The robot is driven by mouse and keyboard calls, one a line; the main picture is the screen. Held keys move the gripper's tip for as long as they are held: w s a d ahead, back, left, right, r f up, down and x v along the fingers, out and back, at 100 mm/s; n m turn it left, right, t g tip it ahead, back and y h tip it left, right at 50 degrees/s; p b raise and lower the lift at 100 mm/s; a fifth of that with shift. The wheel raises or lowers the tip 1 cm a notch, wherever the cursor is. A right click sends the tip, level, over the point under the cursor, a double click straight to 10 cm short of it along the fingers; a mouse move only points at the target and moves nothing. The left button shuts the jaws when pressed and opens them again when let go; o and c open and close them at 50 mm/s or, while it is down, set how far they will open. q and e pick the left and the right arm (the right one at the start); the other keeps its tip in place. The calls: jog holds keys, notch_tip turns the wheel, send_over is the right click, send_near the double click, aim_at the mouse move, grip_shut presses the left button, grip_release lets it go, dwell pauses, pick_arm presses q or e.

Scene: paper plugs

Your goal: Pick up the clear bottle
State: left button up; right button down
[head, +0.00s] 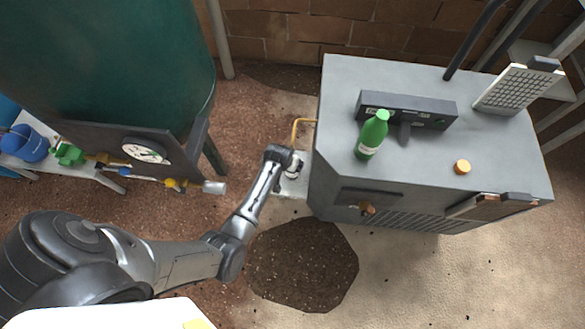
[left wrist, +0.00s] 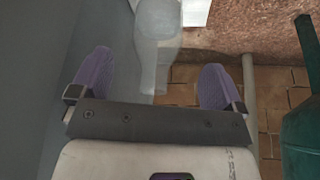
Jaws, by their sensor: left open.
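The clear bottle (left wrist: 157,35) shows in the left wrist view as a pale, see-through shape between and beyond my left gripper's purple fingers. My left gripper (left wrist: 155,72) is open, with a finger on either side of the bottle's near part and a gap to each. In the head view my left gripper (head: 288,163) is low beside the left side of the grey cabinet (head: 345,80). The bottle is mostly hidden there by the gripper, and I cannot make out its outline. My right gripper is not in view.
A yellow pipe (head: 297,123) leaves the cabinet's side near my gripper. A green tank (head: 110,60) stands at left. Open ground lies in front.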

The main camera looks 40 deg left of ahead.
pick_arm(q)
jog(key=shift+w+b+x, duration=0.15)
jog(key=shift+b+x, duration=0.85)
jog(key=shift+x, duration=0.3)
jog(key=shift+w+b+x, duration=0.1)
jog(key=shift+b+x, duration=0.9)
jog(key=shift+x, duration=0.35)
jog(key=shift+r, duration=0.1)
jog(key=shift+c, duration=0.2)
jog(key=c, duration=1.2)
